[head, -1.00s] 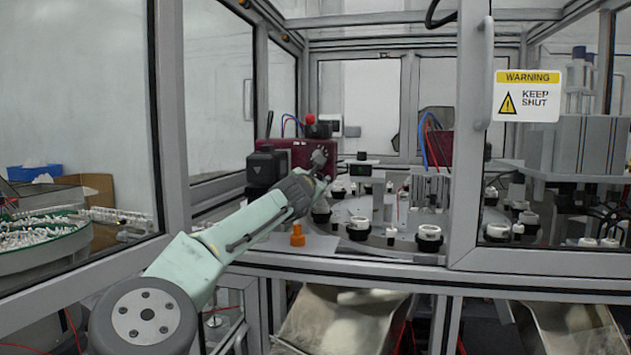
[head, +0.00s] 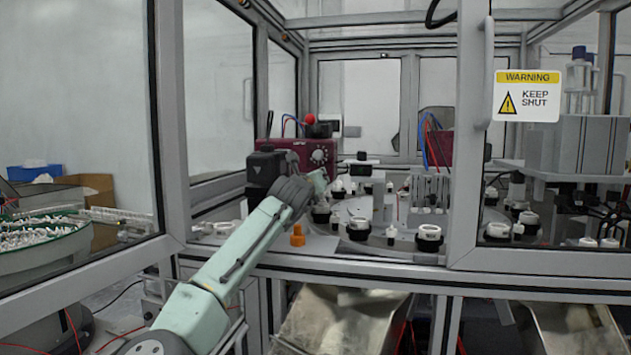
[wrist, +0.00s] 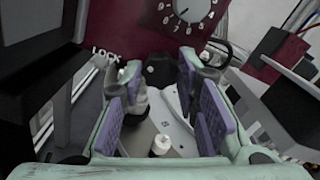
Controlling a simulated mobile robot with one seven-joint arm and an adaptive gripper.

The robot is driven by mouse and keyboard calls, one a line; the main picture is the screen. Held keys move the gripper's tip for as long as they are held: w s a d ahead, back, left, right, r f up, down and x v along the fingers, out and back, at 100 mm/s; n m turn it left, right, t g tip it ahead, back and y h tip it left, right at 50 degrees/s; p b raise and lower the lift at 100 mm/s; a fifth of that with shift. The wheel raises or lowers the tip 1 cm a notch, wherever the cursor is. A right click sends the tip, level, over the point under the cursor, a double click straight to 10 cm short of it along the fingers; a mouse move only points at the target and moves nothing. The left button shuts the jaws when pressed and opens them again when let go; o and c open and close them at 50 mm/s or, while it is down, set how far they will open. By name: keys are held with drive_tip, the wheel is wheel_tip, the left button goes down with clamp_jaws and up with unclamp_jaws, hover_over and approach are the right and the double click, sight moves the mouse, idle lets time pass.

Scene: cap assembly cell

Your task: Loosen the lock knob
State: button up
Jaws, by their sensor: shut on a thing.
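The lock knob (wrist: 160,71) is a small black knob low on the front of the maroon box (wrist: 130,25), right of the white LOCK lettering. My gripper (wrist: 158,74) has purple pads, and its fingertips are on either side of the knob, shut on it. In the head view my gripper (head: 319,181) is at the lower front of the maroon box (head: 325,150); the wrist hides the knob there.
A white-marked dial (wrist: 193,8) is just above the knob. A black box (head: 264,168) stands left of the gripper. An orange cone (head: 297,236) and several black-and-white cap holders (head: 429,237) stand nearby. A frame post (head: 468,130) is at right.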

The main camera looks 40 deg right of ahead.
drive_tip(key=n, duration=0.9)
drive_tip(key=shift+r, duration=0.1)
drive_tip(key=shift+n, duration=0.4)
drive_tip(key=o, duration=1.2)
drive_tip(key=shift+c, duration=0.2)
drive_tip(key=v, duration=1.2)
